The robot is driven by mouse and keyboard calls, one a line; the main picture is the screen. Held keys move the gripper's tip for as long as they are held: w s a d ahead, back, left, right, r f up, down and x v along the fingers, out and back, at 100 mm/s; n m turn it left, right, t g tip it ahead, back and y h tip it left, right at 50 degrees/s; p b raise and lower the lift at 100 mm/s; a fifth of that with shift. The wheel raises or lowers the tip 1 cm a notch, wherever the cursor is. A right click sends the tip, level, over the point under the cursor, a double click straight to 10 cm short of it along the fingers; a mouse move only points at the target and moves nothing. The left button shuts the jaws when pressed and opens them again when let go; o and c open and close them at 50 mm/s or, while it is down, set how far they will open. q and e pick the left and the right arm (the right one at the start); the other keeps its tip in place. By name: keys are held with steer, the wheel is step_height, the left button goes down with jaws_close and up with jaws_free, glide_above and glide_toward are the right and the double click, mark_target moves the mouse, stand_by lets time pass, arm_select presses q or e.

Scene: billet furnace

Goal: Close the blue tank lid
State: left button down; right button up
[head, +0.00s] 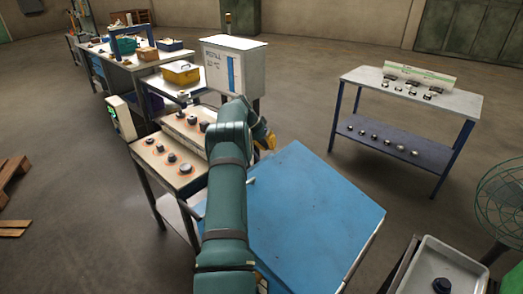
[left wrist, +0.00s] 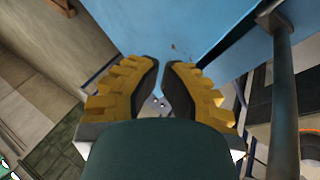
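The blue tank lid (head: 310,215) is a broad flat panel at bottom centre in the head view. My left arm covers part of its left side, and how far it stands open cannot be told. Blue panel surface (left wrist: 185,28) also shows at the top of the left wrist view. A grey bar (left wrist: 284,85) with a bracket runs along the right there, apart from the fingers. My left gripper (head: 264,137) is near the lid's far left corner. In the left wrist view, its yellow fingers (left wrist: 161,63) nearly meet at the tips, with nothing held between them. My right gripper is not visible.
A bench with dark knobs (head: 170,158) stands left of the lid, with a white control box (head: 235,65) behind. A two-tier table (head: 447,100) stands at back right. A grey tray (head: 480,275) and green fan (head: 505,200) are at right. Floor between is clear.

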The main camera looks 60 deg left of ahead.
arm_select(q)
steer(key=s+a+r+p, duration=0.1)
steer(key=s+a+r, duration=0.3)
steer(key=r, duration=0.3)
steer(key=shift+s+a, duration=0.25)
steer(key=shift+s, duration=0.4)
steer(key=shift+s, duration=0.1)
